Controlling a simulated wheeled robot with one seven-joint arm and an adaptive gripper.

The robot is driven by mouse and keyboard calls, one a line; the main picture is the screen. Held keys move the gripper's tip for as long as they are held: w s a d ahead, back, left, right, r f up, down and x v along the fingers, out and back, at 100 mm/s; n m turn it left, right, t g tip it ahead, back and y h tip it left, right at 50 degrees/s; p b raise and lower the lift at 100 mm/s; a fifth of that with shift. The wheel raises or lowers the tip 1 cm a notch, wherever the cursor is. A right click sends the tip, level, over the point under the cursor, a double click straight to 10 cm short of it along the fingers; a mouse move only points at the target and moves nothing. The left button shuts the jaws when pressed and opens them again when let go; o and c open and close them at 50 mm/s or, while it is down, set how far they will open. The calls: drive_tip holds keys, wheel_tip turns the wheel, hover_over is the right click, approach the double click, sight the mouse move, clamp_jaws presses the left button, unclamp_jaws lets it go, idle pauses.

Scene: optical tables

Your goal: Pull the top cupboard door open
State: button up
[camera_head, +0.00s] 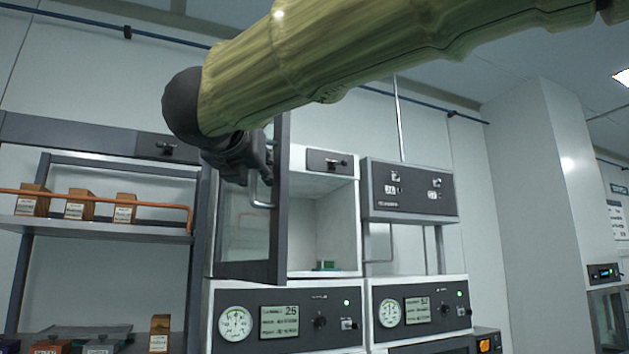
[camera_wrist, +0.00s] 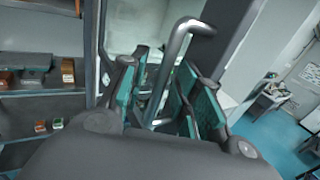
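The top cupboard is a white box (camera_head: 322,232) with a dark-framed glass door (camera_head: 243,225). The door stands swung out on the left, and the pale interior shows to its right. My gripper (camera_head: 262,172) is at the door's bent metal handle (camera_head: 262,203), beside the door frame. In the wrist view, the handle (camera_wrist: 181,38) runs down between the teal-padded fingers of my gripper (camera_wrist: 165,85). The fingers are apart, with a gap visible beside the bar. Any contact deeper between the pads is hidden.
A shelf (camera_head: 95,229) with small brown boxes and an orange rail (camera_head: 100,199) stands on the left. Instrument panels with gauges (camera_head: 236,323) sit below the cupboard. A dark control box (camera_head: 408,190) is to its right. A small green item (camera_head: 326,265) lies inside the cupboard.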

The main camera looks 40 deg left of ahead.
drive_tip(key=v, duration=1.2)
